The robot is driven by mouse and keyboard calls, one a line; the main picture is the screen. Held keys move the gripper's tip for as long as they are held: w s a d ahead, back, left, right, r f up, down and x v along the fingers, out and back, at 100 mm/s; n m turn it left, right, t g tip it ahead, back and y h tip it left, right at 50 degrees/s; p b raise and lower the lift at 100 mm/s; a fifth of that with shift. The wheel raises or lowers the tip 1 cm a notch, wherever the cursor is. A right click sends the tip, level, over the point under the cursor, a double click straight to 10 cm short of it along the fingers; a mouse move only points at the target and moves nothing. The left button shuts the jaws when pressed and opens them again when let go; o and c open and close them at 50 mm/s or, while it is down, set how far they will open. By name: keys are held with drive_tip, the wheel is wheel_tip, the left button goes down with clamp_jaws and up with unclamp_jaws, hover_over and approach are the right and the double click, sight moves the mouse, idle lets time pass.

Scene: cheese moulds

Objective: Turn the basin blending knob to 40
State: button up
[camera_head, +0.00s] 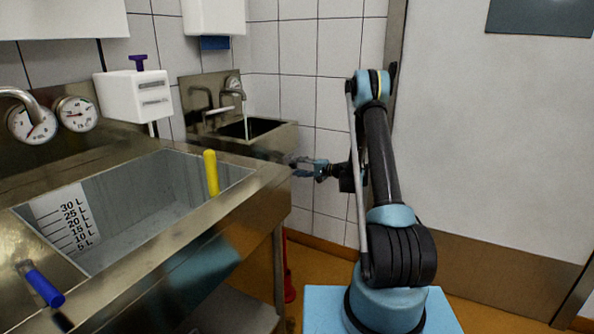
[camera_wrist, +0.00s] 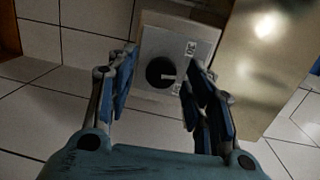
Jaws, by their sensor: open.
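A round black knob (camera_wrist: 158,72) with a pale pointer mark sits on the face of a light box (camera_wrist: 193,30) in the wrist view. The pointer is toward the right of the picture. A label reading 30 (camera_wrist: 190,48) is above and right of the knob; another label at lower right is partly covered and unclear. My gripper (camera_wrist: 158,64) is open, with one finger on each side of the knob in the picture; I see no contact. In the head view my gripper (camera_head: 293,166) is beside the small basin (camera_head: 275,137), and the knob does not show there.
A steel panel (camera_wrist: 265,60) stands close right of the box in the wrist view. A large sink (camera_head: 250,195) with a yellow handle (camera_head: 211,172) and a blue handle (camera_head: 44,288) fills the left of the head view. Two dial gauges (camera_head: 77,114) are behind it.

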drive_tip(key=v, duration=1)
drive_tip(key=shift+s+d, duration=0.2)
drive_tip(key=shift+d, duration=0.2)
drive_tip(key=s+d+n+y, duration=0.1)
drive_tip(key=d+n, duration=0.5)
drive_tip(key=n, duration=0.4)
drive_tip(key=x, duration=1.1)
drive_tip(key=f+x, duration=0.1)
drive_tip(key=x, duration=0.5)
drive_tip(key=shift+s+a, duration=0.15)
drive_tip(key=shift+a, duration=0.15)
drive_tip(key=c, duration=1.1)
